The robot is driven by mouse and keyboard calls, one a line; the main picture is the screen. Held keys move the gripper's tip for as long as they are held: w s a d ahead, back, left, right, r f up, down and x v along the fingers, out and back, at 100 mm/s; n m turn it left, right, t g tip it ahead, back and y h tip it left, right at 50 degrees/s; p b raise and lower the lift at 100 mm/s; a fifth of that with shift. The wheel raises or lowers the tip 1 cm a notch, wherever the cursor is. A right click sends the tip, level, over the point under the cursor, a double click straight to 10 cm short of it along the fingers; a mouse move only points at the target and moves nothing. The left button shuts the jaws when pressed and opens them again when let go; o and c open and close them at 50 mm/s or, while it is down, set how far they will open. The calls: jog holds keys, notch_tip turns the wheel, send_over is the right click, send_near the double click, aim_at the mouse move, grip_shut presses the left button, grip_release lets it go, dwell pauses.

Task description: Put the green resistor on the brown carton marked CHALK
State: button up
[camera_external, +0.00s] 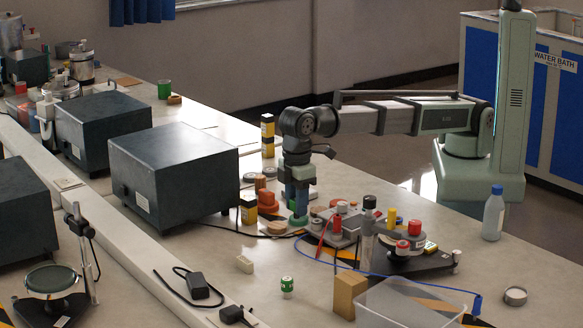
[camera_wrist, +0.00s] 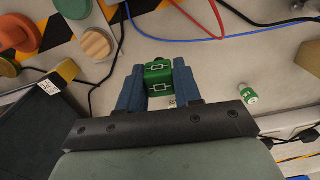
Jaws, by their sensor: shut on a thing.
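The green resistor (camera_wrist: 158,78) is a green block with white outlined marks, seen between the two blue fingers in the wrist view. My gripper (camera_wrist: 160,84) is shut on it, one finger along each side. In the external view my gripper (camera_external: 298,204) points down in the middle of the table, left of the cluttered group of parts. Green shows at its fingertips there, but I cannot tell how far above the table it is. A brown carton (camera_external: 350,296) stands upright near the front; no CHALK marking can be read on it.
A clear plastic tray (camera_external: 408,305) stands right of the carton. A green-and-white cylinder (camera_external: 287,287) stands left of it. A large dark box (camera_external: 172,170) is left of my gripper.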

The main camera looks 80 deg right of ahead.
jog(key=s+a+r, duration=0.3)
jog(key=a, duration=0.4)
jog(key=s+a+r, duration=0.2)
jog(key=a+r, duration=0.1)
jog(key=a, duration=0.5)
notch_tip(320, 180, up, 4)
jog(key=n, duration=0.1)
send_over(351, 277)
jog(key=shift+f, duration=4.65)
jog(key=shift+f, duration=0.15)
jog(key=o, duration=1)
notch_tip(351, 277, up, 12)
jog(key=shift+r, duration=0.15)
